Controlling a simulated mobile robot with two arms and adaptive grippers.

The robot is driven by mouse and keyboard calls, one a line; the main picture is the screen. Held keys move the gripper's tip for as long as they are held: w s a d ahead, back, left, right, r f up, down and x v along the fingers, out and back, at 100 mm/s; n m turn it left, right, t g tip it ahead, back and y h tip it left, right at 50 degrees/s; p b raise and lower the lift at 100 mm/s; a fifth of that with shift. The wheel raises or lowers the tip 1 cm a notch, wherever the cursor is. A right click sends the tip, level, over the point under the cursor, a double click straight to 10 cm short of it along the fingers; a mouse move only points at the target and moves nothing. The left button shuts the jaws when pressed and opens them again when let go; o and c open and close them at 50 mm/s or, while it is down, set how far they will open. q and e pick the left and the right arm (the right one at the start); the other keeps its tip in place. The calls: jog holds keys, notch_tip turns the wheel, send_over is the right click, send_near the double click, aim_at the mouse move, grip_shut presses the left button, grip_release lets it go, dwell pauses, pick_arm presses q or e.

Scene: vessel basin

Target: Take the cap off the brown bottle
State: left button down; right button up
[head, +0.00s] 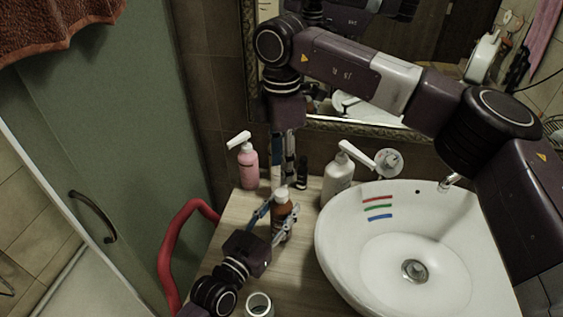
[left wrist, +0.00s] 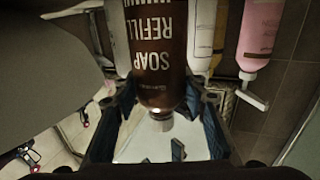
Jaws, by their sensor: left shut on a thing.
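The brown bottle (head: 282,220) stands upright on the counter left of the basin. It also shows upside down in the left wrist view (left wrist: 158,50), with "SOAP REFILL" lettering. Its pale cap (head: 281,193) is on its neck; the cap also shows in the left wrist view (left wrist: 160,117). My left gripper (head: 274,220) is shut on the bottle, one finger on each side; its fingers flank the bottle in the left wrist view (left wrist: 163,100). My right gripper (head: 283,178) points down just above the cap, its fingers apart; no hold on the cap shows.
A pink pump bottle (head: 248,168) stands behind to the left. A white pump bottle (head: 337,180) stands to the right, by the basin (head: 330,245). A small dark bottle (head: 302,175) is behind. An open round container (head: 259,305) sits at the front. A framed mirror is at the back.

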aim_at(281, 192)
jog(key=shift+m, duration=0.7)
jog(key=shift+f, duration=0.15)
notch_tip(281, 192, down, 8)
jog(key=shift+r, duration=0.15)
